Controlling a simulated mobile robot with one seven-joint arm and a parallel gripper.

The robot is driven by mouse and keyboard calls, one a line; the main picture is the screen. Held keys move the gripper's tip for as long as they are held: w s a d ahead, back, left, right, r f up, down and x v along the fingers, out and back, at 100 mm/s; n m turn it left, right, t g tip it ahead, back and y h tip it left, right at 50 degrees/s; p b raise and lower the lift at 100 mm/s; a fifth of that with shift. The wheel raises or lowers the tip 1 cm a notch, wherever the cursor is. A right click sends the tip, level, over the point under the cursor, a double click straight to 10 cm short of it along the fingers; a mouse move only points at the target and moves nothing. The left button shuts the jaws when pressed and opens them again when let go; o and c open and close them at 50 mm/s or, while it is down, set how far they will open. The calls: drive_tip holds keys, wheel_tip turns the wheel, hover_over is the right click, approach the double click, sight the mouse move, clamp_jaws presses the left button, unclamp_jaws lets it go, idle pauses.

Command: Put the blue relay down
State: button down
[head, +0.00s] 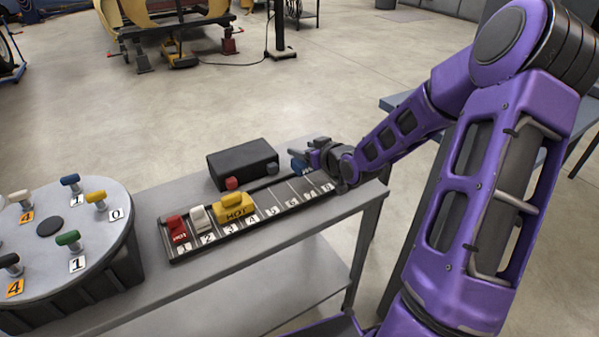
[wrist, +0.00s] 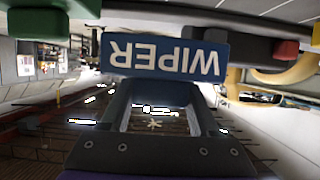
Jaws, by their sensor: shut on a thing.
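The blue relay (wrist: 165,57) is held across my fingertips in the wrist view, its WIPER label upside down. In the head view only a small part of the blue relay (head: 297,166) shows beside my gripper (head: 306,156), which is shut on it. My gripper hides much of the relay there. I cannot tell whether its underside touches the rail.
On the rail stand a red relay (head: 176,229), a white one (head: 201,217) and a yellow one (head: 234,207); the slots right of them look empty. A black box (head: 236,167) stands behind. A round stand (head: 35,240) with coloured knobs is at left.

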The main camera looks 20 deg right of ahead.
sight(304, 163)
drive_tip(key=shift+f+b, duration=0.55)
drive_tip(key=shift+f, duration=1.8)
drive_tip(key=shift+f, duration=0.15)
drive_tip(key=shift+c, duration=0.6)
unclamp_jaws()
drive_tip(key=shift+r, duration=0.2)
drive_tip(key=shift+s+d+r, duration=0.15)
drive_tip(key=shift+s, duration=0.1)
drive_tip(key=p+v, duration=0.2)
drive_tip(key=v, duration=0.9)
drive_tip(key=shift+s+p, duration=0.2)
drive_tip(key=shift+p, duration=0.15)
